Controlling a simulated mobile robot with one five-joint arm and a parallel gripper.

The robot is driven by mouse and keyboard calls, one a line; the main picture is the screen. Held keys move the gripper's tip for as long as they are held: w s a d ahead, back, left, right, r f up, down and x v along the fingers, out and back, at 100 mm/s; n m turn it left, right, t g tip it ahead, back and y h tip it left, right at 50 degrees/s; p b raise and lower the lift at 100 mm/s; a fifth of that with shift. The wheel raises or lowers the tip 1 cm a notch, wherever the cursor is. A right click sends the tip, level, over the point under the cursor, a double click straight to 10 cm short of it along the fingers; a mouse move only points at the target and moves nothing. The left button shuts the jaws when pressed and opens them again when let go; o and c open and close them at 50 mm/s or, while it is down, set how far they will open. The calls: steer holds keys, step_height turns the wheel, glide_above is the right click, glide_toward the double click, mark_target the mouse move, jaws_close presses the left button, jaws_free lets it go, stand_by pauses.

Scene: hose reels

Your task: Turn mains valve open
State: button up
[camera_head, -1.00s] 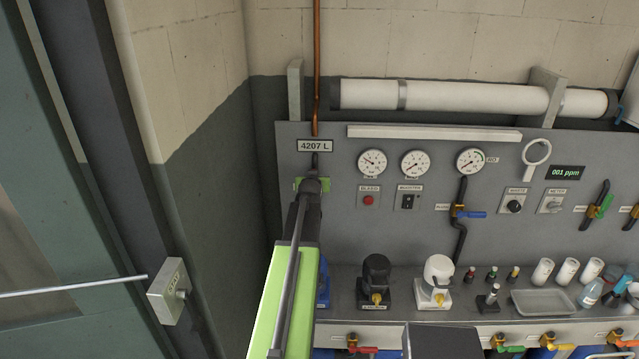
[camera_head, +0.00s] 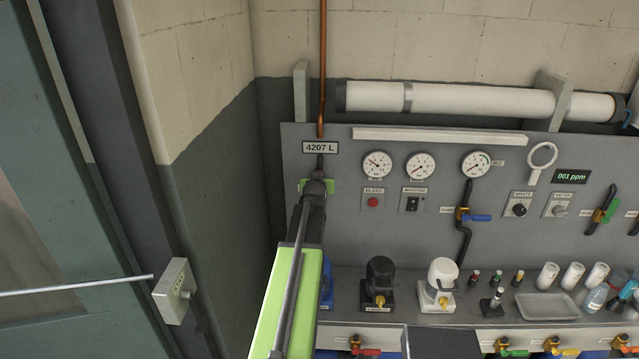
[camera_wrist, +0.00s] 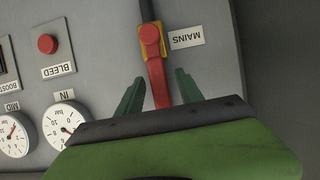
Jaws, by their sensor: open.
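The mains valve shows in the wrist view, with a red lever (camera_wrist: 158,82) on a yellow body (camera_wrist: 151,40), beside an upside-down MAINS label (camera_wrist: 186,38). The lever runs roughly in line with the dark pipe (camera_wrist: 146,10). My gripper (camera_wrist: 160,88) is open, its two green fingers on either side of the lever with visible gaps. The lever's far end is hidden behind my gripper body. In the head view, my gripper (camera_head: 317,186) is at the panel's left side below the 4207 L display (camera_head: 320,147), and my arm hides the valve.
The grey panel (camera_head: 400,230) carries a red bleed button (camera_head: 373,202), several gauges and a blue-handled valve (camera_head: 475,217). A copper pipe (camera_head: 322,70) runs above. Dispensers and bottles stand on the shelf below. A side wall (camera_head: 215,200) is close on the left.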

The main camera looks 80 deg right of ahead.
steer(key=p+v, duration=0.4)
steer(key=v, duration=0.7)
steer(key=shift+r, duration=0.15)
steer(key=shift+s+a, duration=0.1)
